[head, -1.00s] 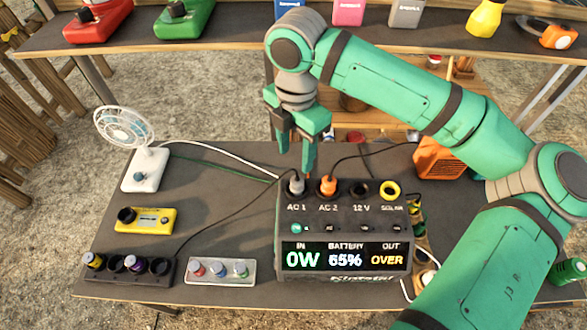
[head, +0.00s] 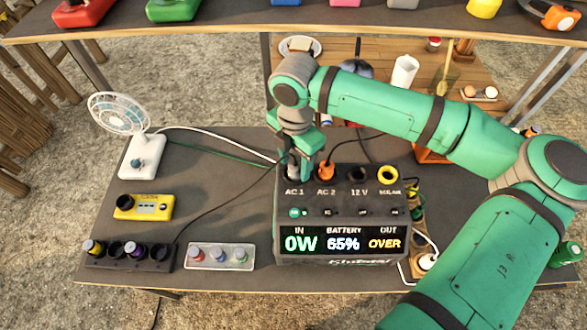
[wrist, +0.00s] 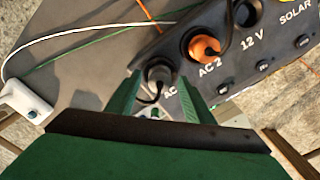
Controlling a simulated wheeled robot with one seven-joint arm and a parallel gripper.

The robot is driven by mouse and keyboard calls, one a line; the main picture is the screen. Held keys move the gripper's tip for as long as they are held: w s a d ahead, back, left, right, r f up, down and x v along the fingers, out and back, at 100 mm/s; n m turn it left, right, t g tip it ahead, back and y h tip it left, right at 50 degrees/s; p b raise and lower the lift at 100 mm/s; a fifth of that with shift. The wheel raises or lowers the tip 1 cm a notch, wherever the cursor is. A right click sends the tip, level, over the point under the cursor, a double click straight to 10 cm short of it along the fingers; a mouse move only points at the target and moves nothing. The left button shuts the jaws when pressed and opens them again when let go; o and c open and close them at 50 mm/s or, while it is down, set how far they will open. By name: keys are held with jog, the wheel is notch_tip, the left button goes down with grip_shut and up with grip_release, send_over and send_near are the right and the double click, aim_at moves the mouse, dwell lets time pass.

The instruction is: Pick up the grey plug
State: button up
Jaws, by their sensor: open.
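The grey plug (wrist: 158,76) sits in the AC 1 socket of the dark power station (head: 343,215). In the wrist view it shows between the tips of my two green fingers, with a dark cord looping from it. In the head view my gripper (head: 306,168) is at the AC 1 socket and mostly hides the plug. My gripper (wrist: 158,98) is open, its fingers on either side of the plug; I cannot tell whether they touch it. The orange plug (head: 326,171) sits in AC 2 just to the right, and it also shows in the wrist view (wrist: 203,46).
The 12 V socket (head: 358,174) is empty; the yellow-ringed SOLAR socket (head: 388,174) is beside it. A shelf edge (head: 230,36) crosses the back.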

jog(key=shift+d+f, duration=0.15)
jog(key=shift+f, duration=0.05)
jog(key=c, duration=1.1)
jog(key=shift+r, duration=0.15)
jog(key=shift+r, duration=0.25)
notch_tip(320, 180, up, 2)
jog(key=shift+r, duration=0.1)
jog(key=s+d+r, duration=0.9)
jog(key=r, duration=0.1)
jog(key=shift+s+d, duration=0.35)
jog(key=shift+s, duration=0.05)
jog(key=shift+d, duration=0.15)
